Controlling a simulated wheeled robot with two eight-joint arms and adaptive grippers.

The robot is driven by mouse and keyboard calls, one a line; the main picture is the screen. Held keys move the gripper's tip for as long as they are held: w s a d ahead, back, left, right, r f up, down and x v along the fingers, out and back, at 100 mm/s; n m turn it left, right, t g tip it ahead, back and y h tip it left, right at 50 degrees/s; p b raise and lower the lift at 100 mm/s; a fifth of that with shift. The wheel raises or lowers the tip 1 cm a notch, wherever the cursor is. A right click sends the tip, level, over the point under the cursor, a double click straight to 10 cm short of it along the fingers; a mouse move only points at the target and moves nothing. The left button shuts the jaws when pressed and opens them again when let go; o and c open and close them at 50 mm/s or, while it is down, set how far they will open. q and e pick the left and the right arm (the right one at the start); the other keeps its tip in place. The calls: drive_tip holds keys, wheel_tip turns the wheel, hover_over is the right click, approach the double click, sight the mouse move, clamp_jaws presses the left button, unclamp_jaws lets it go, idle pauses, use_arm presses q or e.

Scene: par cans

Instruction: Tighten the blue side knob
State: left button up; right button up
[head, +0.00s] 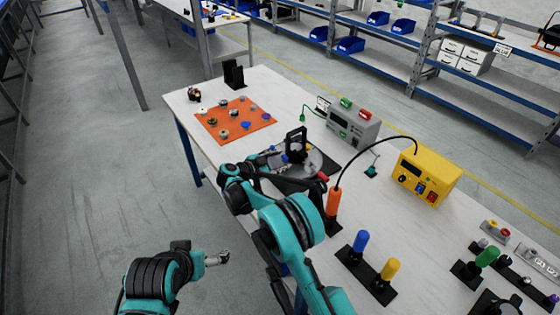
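The par can (297,151) is a dark round fixture with an upright black bracket, on the bench near the middle of the head view. A small blue spot (285,158) on its near left side looks like the blue side knob. My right gripper (272,161) is close beside that side of the can. Its fingers are small and partly hidden by my own arm, so I cannot tell contact or opening. My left arm is low at the left, off the bench. Its grey end (217,258) is over the floor, and its finger state is unclear.
An orange mat (212,133) with several small knobs lies behind left. A grey tester (350,124) and a yellow power box (426,174) stand to the right. Upright orange (333,202), blue (360,241) and yellow (389,269) handled tools stand near my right arm.

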drive_tip(key=v, duration=1.2)
drive_tip(key=shift+f, duration=0.1)
